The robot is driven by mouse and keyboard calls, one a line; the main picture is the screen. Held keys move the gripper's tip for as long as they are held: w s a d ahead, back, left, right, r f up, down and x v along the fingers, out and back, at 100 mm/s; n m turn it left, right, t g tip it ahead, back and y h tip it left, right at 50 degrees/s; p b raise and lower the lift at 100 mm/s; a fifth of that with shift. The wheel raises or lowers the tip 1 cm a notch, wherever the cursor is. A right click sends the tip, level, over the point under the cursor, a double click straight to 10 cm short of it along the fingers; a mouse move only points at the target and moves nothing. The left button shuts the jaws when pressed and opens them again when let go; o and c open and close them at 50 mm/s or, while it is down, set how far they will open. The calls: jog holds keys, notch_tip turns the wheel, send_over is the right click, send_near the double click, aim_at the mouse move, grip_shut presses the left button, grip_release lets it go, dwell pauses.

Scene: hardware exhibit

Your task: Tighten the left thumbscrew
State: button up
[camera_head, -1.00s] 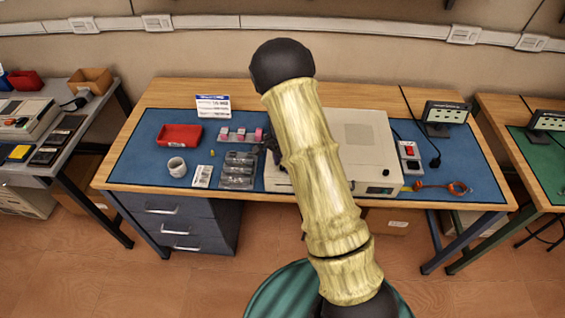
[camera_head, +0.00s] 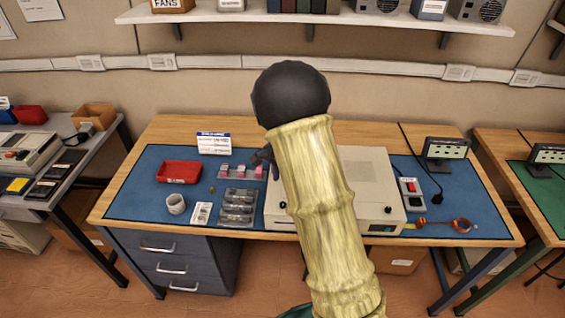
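A beige instrument case (camera_head: 368,176) sits on the blue mat of the middle bench. My yellow-and-black arm hides the middle of it. A small dark knob (camera_head: 282,205), which looks like the left thumbscrew, shows at the case's front left. A similar dark knob (camera_head: 388,210) shows at the front right. How tight either one is cannot be made out. The dark end of my gripper (camera_head: 262,158) shows partly from behind my arm, at the case's back left corner, beside the pink-topped items. It is apart from the left knob. Its fingers are too small and hidden to read.
A wall shelf (camera_head: 330,19) hangs above.

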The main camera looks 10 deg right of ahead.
notch_tip(320, 180, up, 7)
dwell(0.6)
jog(key=s+f+n+t, duration=0.1)
jog(key=s+n+t, duration=0.1)
jog(key=s+n, duration=0.9)
jog(key=s, duration=1)
jog(key=shift+a+t, duration=0.2)
jog(key=shift+t, duration=0.1)
jog(key=shift+w, duration=0.1)
